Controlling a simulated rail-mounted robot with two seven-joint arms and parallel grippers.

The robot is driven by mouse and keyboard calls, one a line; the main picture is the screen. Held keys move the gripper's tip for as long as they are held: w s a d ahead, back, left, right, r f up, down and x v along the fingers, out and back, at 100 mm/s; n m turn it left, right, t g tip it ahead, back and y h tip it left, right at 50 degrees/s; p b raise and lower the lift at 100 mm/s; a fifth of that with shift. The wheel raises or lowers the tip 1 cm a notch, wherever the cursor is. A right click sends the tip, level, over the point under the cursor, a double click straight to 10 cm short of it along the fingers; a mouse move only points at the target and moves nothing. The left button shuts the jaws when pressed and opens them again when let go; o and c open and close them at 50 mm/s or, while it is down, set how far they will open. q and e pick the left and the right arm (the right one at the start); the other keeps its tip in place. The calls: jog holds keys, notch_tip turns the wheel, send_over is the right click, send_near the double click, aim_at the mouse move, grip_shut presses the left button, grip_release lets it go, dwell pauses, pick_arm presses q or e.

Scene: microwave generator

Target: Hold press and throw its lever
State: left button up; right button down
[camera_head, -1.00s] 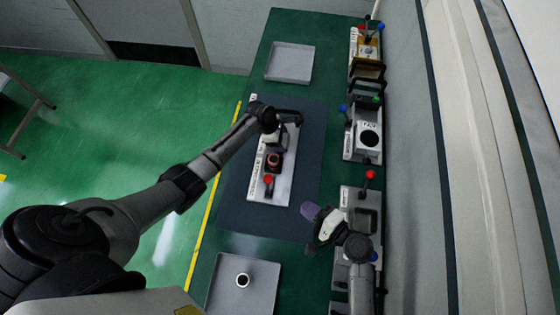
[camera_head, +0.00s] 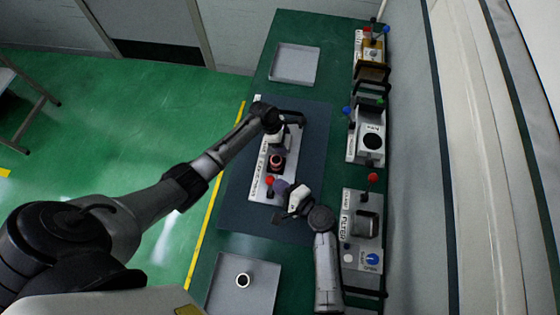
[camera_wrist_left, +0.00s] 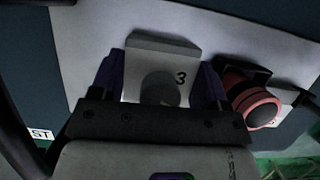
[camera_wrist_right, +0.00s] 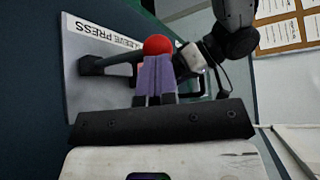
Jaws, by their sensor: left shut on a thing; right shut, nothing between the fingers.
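The sleeve press is a light plate (camera_head: 262,178) on the dark mat, with a copper-red cylinder (camera_head: 276,162) in its middle and a red-knobbed lever (camera_head: 269,181) at its near end. My left gripper (camera_head: 286,143) is shut on the press's grey block marked 3 (camera_wrist_left: 160,62), with a finger on either side of it. The red cylinder also shows beside it in the left wrist view (camera_wrist_left: 252,104). My right gripper (camera_head: 280,188) is shut and empty, close beside the lever. In the right wrist view the red knob (camera_wrist_right: 157,45) appears just beyond its fingertips; contact cannot be told.
An empty grey tray (camera_head: 295,64) lies at the far end of the table. A near tray (camera_head: 225,285) holds a small dark-centred ring (camera_head: 243,280). A filter station (camera_head: 361,230) and other stations (camera_head: 368,138) line the right edge.

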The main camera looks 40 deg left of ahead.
jog(key=shift+a, duration=0.15)
jog(key=shift+w+a+f+m+g+h, duration=0.15)
jog(key=shift+w+a+m+h, duration=0.15)
jog(key=shift+w, duration=0.25)
jog(key=shift+w+a+m+g+h, duration=0.1)
jog(key=shift+w+a+m+g, duration=0.1)
jog(key=shift+w+a, duration=0.25)
jog(key=shift+d, duration=0.1)
jog(key=s+d+r+n+y, duration=0.1)
jog(key=s+d+r, duration=0.1)
jog(key=d, duration=0.6)
jog(key=s+d+r, duration=0.1)
jog(key=d, duration=0.6)
jog(key=x, duration=1.3)
jog(key=shift+w+a, duration=0.25)
jog(key=shift+a, duration=0.05)
